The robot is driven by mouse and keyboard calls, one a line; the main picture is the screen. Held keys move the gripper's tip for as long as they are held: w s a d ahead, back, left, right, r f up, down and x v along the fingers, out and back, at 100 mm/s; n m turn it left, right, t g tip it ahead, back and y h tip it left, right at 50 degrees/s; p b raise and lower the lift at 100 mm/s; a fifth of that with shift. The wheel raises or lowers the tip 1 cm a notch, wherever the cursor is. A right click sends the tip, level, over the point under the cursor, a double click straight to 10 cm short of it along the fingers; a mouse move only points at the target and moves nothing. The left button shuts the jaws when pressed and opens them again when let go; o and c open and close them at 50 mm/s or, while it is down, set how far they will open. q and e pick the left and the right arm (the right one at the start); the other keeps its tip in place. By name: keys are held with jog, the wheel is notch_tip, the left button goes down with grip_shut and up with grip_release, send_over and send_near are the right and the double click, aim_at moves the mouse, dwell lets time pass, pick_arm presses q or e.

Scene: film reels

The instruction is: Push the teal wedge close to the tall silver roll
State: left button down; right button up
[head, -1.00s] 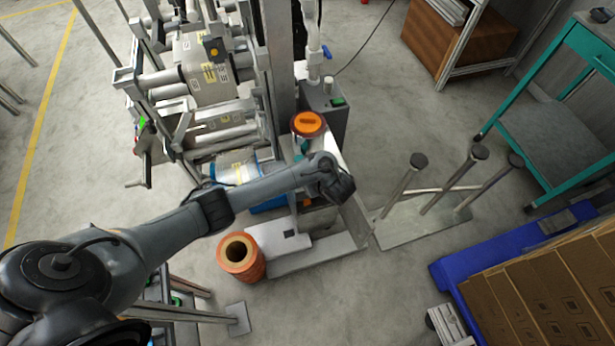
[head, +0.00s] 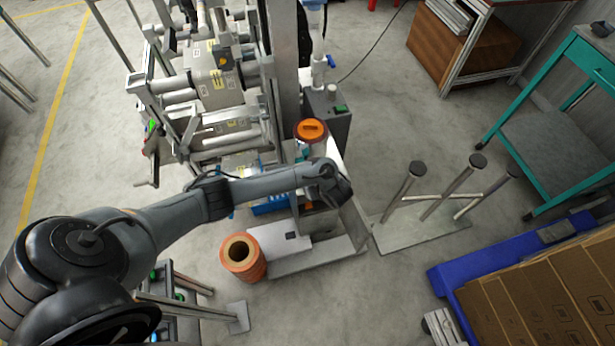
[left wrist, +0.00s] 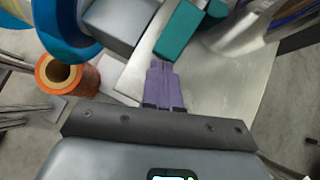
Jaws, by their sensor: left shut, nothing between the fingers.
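The teal wedge (left wrist: 180,32) shows at the top of the left wrist view as a teal block on a pale metal surface (left wrist: 215,80). My left gripper (left wrist: 161,64) has its purple fingers shut and empty, with the tips just below the wedge's lower end; whether they touch is unclear. A shiny silver rounded thing (left wrist: 232,36), probably the tall silver roll, stands right of the wedge with a gap between; its top is cut off. In the head view my left wrist (head: 328,184) is over the bench and hides the fingers. My right gripper is not in view.
A grey block (left wrist: 118,22) stands left of the wedge, beside a blue ring (left wrist: 65,30). An orange roll (head: 243,258) stands at the bench's front left. An orange-lidded container (head: 311,130) is behind my wrist.

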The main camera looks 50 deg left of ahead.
pick_arm(q)
jog(key=d+f+p+v, duration=0.1)
jog(key=p+v, duration=0.9)
jog(key=v, duration=0.1)
jog(key=shift+d+r, duration=0.2)
jog(key=shift+d, duration=0.15)
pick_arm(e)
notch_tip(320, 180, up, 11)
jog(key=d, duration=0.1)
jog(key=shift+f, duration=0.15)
pick_arm(q)
jog(key=shift+s, duration=0.1)
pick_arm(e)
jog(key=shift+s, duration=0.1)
pick_arm(q)
jog(key=c, duration=1.8)
grip_release()
